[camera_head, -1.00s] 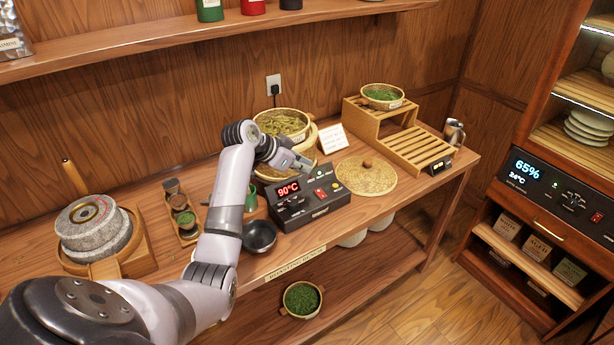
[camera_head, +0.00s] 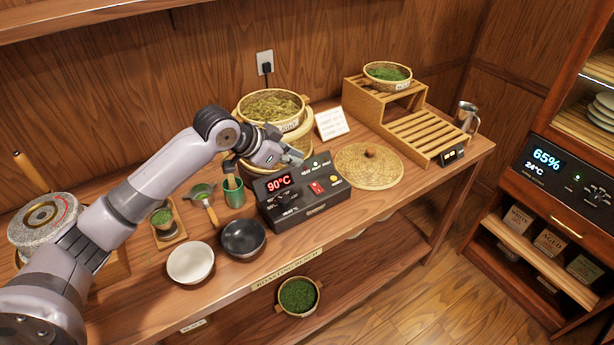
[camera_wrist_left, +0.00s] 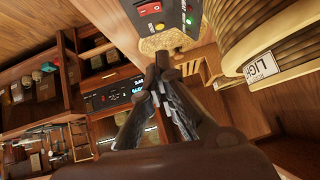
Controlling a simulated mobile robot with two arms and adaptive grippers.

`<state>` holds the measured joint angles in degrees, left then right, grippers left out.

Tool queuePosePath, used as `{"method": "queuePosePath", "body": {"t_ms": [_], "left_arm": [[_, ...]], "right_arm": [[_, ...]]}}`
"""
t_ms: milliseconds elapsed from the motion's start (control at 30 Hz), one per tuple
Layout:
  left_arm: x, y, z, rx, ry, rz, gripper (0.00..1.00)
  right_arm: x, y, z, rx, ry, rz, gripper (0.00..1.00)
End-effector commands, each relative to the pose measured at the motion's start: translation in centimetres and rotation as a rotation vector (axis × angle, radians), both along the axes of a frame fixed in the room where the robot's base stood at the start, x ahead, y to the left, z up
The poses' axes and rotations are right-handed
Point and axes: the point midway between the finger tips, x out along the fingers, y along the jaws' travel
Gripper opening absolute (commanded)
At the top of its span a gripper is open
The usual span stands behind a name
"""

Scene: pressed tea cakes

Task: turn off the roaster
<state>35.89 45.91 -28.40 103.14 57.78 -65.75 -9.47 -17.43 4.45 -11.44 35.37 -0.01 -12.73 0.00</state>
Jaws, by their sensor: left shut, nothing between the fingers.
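The roaster's black control box (camera_head: 300,197) stands on the wooden counter, its display (camera_head: 279,183) lit red at 90°C. It has a red switch (camera_head: 316,187), a yellow button (camera_head: 334,181), a knob and a small green light. In the left wrist view the red switch (camera_wrist_left: 150,9) shows at the top edge. The round woven basket (camera_head: 272,107) of leaves stands behind the box. My left gripper (camera_head: 298,158) is shut and empty, above the box's back edge; its fingers show in the left wrist view (camera_wrist_left: 162,62). Contact cannot be told. My right gripper is out of view.
A woven lid (camera_head: 369,167) lies right of the box, beside a slatted wooden stand (camera_head: 420,136). A green cup (camera_head: 234,193), black bowl (camera_head: 243,238) and white bowl (camera_head: 190,263) stand to the left. A small sign (camera_head: 332,123) stands behind the box.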

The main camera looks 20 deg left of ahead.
Motion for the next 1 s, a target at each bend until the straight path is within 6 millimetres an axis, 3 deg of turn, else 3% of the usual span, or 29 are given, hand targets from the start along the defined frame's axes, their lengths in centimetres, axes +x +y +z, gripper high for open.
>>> {"method": "queuePosePath", "body": {"t_ms": [367,800,1000], "left_arm": [[0.7,-0.4,-0.6,-0.002,0.002,0.001,0.0],[6.0,-3.6,-6.5,-0.002,0.002,0.002,0.0],[6.3,-3.4,-9.5,0.001,0.002,0.001,0.0]], "right_arm": [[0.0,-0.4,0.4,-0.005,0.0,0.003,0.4],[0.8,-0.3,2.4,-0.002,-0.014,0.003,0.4],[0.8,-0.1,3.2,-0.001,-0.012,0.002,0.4]]}}
